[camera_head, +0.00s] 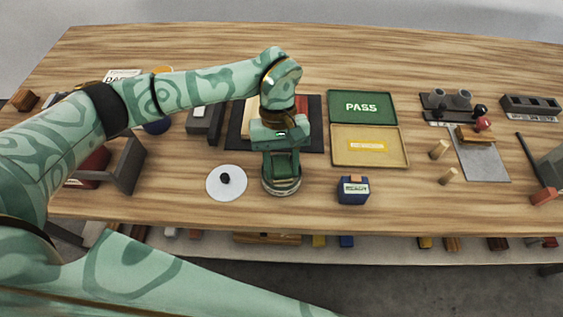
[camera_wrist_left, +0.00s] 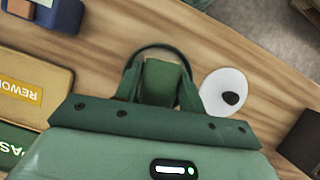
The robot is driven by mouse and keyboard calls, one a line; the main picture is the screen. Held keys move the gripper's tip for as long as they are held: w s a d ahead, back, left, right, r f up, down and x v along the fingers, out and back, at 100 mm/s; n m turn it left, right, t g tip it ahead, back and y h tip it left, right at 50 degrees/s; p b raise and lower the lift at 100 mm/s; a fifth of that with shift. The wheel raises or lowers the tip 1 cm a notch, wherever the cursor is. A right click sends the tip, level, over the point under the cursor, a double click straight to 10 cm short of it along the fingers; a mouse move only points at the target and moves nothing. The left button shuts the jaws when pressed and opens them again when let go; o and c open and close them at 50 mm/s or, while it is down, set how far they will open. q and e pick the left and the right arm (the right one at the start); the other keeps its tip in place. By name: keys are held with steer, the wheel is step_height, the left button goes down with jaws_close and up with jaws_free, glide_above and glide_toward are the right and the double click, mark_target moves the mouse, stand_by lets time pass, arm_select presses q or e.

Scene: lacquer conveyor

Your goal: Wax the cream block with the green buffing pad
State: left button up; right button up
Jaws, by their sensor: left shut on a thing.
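My left gripper (camera_head: 282,176) points down near the front middle of the table. In the left wrist view its fingers (camera_wrist_left: 160,88) are closed on a green block-like piece, seemingly the green buffing pad (camera_wrist_left: 161,82). A round dark rim (camera_wrist_left: 160,47) shows around the pad and fingertips; the round base (camera_head: 282,188) also shows under the gripper in the head view. Whether the pad touches the base is hidden. A cream block (camera_head: 250,110) lies behind the gripper on a dark mat (camera_head: 234,138), partly hidden by my arm. My right gripper is not in view.
A white disc with a black knob (camera_head: 226,193) lies left of the gripper. A blue READY box (camera_head: 353,193) stands right. Behind it are the green PASS panel (camera_head: 363,92) and yellow tray (camera_head: 370,160).

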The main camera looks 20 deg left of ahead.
mark_target(281, 164)
arm_select(q)
steer(key=shift+r+p, duration=2)
steer(key=shift+r, duration=1.5)
